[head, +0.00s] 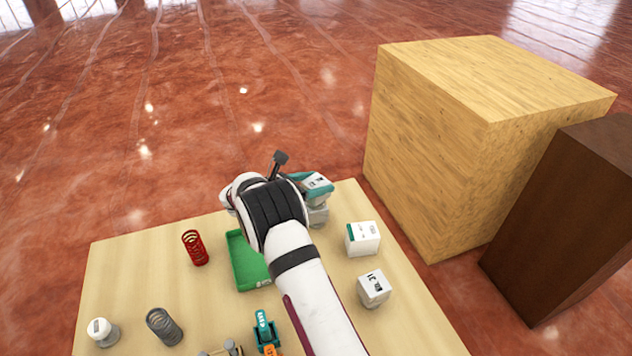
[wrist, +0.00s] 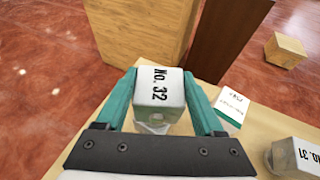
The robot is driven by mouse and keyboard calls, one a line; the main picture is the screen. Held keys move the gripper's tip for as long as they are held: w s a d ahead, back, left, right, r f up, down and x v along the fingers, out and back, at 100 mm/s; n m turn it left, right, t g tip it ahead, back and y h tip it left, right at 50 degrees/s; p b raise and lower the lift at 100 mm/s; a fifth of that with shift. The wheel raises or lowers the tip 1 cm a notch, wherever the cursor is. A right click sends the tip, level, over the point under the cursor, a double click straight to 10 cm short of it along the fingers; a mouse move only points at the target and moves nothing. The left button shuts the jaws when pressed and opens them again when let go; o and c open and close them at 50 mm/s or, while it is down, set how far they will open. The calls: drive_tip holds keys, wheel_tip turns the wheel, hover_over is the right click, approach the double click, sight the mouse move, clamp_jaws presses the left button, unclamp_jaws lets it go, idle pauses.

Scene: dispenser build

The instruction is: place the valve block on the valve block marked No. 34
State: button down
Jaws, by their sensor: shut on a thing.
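My gripper (wrist: 159,74) is shut on a white valve block (wrist: 158,92) marked No. 32, held between its teal fingers. In the head view, my gripper (head: 315,184) is near the table's far edge, and the held block partly shows between the fingers. A pale grey part (head: 318,214) shows directly below it; I cannot tell whether it belongs to the held block or to another one. Another white block (head: 373,287), marked No. 31 in the wrist view (wrist: 298,157), stands on the table at right. I can read no No. 34 in either view.
A white box with a green band (head: 362,238) stands right of my gripper. A green tray (head: 243,262), a red spring (head: 195,248), a grey spring (head: 163,326) and a white-topped part (head: 102,332) are at left. A big wooden box (head: 470,150) and a dark box (head: 565,220) stand beyond the table.

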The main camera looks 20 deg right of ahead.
unclamp_jaws()
drive_tip(key=shift+a+r, duration=0.1)
drive_tip(key=shift+r, duration=0.1)
drive_tip(key=v, duration=1.2)
drive_tip(key=s+d+r+m+g+y, duration=0.25)
drive_tip(key=s+m, duration=0.45)
drive_tip(key=s, duration=0.4)
drive_tip(key=s+d+r+m+g+y, duration=0.2)
drive_tip(key=s+r+m+g+y, duration=0.15)
drive_tip(key=s+m, duration=0.55)
drive_tip(key=s+a+m+y, duration=0.4)
drive_tip(key=s+m, duration=0.2)
drive_tip(key=s, duration=0.4)
drive_tip(key=s+a+f+m+y, duration=0.1)
drive_tip(key=s+a+m+y, duration=0.3)
drive_tip(key=s, duration=0.6)
drive_tip(key=shift+a+f+m+t, duration=0.2)
drive_tip(key=shift+a+m+t, duration=0.2)
drive_tip(key=shift+a+m, duration=0.5)
drive_tip(key=shift+d, duration=0.1)
